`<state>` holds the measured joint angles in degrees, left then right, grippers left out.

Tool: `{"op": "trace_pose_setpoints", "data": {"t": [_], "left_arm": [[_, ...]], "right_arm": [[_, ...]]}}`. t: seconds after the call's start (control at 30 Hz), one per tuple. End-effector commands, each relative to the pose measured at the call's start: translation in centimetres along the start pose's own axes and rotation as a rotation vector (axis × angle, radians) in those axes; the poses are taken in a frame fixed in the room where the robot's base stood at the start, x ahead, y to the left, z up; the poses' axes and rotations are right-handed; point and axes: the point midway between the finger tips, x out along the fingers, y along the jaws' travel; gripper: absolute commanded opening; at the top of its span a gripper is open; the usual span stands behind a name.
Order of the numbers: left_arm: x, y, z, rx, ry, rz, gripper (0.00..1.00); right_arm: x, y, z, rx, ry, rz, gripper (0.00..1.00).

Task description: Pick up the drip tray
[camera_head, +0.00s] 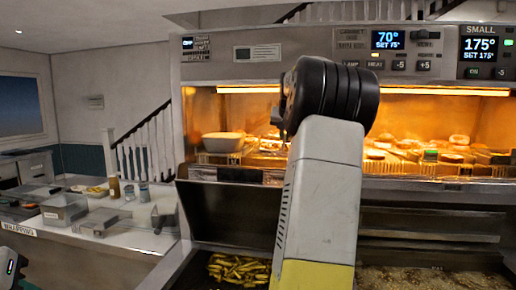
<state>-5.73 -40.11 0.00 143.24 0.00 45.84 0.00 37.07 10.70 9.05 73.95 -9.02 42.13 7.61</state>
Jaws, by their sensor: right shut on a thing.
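My right arm rises from the bottom middle and covers the centre of the view. Its black joint stands in front of the heated cabinet. Only a small dark part of my right gripper (278,117) shows at the left of this joint. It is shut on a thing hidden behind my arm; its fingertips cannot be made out. I cannot pick out the drip tray for sure. A piece of my left arm shows at the lower left edge, its gripper out of view.
The lit heated cabinet (240,105) holds food and a pale container (223,142). Below are a bin of fries (238,270) and a crumb-filled basin (430,280). At left, a counter (105,250) carries a metal container (65,209), bottles and small items.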

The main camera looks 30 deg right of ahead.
Motion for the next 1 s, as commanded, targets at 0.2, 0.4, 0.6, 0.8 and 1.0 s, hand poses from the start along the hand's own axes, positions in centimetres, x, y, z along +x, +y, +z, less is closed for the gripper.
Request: {"op": "trace_pose_setpoints", "data": {"t": [0.2,0.4,0.6,0.8,1.0], "left_arm": [[0.0,0.0,0.0,0.0,0.0,0.0,0.36],[0.0,0.0,0.0,0.0,0.0,0.0,0.36],[0.0,0.0,0.0,0.0,0.0,0.0,0.36],[0.0,0.0,0.0,0.0,0.0,0.0,0.36],[0.0,0.0,0.0,0.0,0.0,0.0,0.36]], "right_arm": [[-3.0,-0.5,0.0,-0.001,0.002,0.0,0.0],[-5.8,-0.9,2.5,-0.001,0.003,-0.001,0.0],[-9.3,-1.4,5.7,0.0,0.005,-0.001,0.0],[-12.4,-1.9,8.6,0.0,0.004,-0.001,0.0],[-14.6,-2.2,9.9,0.011,-0.059,0.0,0.0]]}}
